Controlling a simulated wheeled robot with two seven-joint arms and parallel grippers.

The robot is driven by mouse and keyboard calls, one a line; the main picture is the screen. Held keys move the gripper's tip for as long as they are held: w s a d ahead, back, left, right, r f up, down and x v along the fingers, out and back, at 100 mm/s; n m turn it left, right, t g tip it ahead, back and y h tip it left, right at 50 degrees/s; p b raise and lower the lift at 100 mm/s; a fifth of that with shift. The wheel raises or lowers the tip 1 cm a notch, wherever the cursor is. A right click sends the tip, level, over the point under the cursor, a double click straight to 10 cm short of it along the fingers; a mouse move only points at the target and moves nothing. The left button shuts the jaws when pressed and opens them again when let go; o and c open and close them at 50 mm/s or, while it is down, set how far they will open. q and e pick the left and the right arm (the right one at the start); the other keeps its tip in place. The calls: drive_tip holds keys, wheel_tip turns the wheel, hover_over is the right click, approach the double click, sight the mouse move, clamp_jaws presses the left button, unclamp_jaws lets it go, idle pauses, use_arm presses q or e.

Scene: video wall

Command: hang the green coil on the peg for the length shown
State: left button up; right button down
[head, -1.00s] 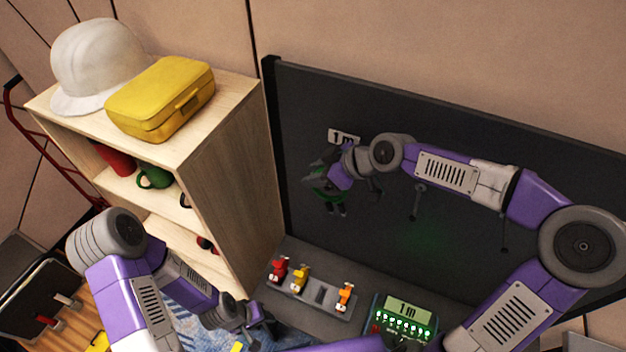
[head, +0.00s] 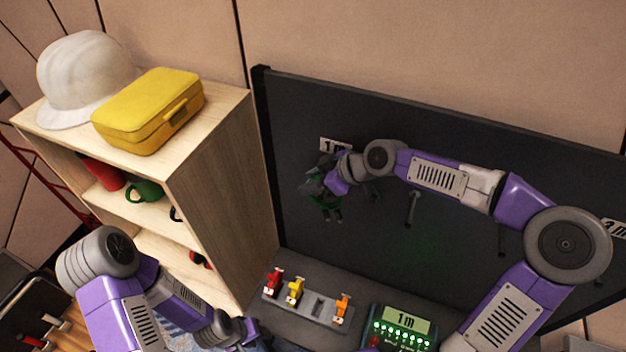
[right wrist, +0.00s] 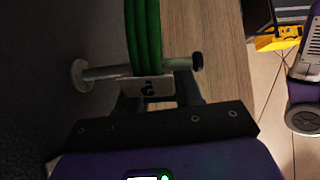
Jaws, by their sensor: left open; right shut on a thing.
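The green coil (head: 328,211) is at the peg under the "1 m" label (head: 335,145) on the dark board, partly hidden by my right gripper (head: 322,186). In the right wrist view the green coil (right wrist: 143,35) crosses the middle of the metal peg (right wrist: 102,73), between its wall flange and dark end knob. My right gripper (right wrist: 158,92) is shut on the coil there, with a pale tag between the fingers. I cannot tell whether the peg bears the coil. The display (head: 402,318) reads "1 m". My left gripper (head: 250,335) is open low at the bottom edge, partly cut off.
Bare pegs (head: 411,208) stick out farther right on the board (head: 450,120), with a "2 m" label (head: 614,229) at its right edge. A wooden shelf (head: 225,180) stands left. Red, yellow and orange clips sit on a grey rack (head: 318,308) below the board.

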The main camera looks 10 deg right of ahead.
idle(0.3)
drive_tip(key=c, duration=0.7)
unclamp_jaws()
drive_tip(key=shift+s+d+r, duration=0.2)
drive_tip(key=shift+d+r, duration=0.2)
drive_tip(key=shift+d, duration=0.05)
drive_tip(key=shift+p+v, duration=0.45)
drive_tip(key=shift+v, duration=2.75)
drive_tip(key=shift+a, duration=0.15)
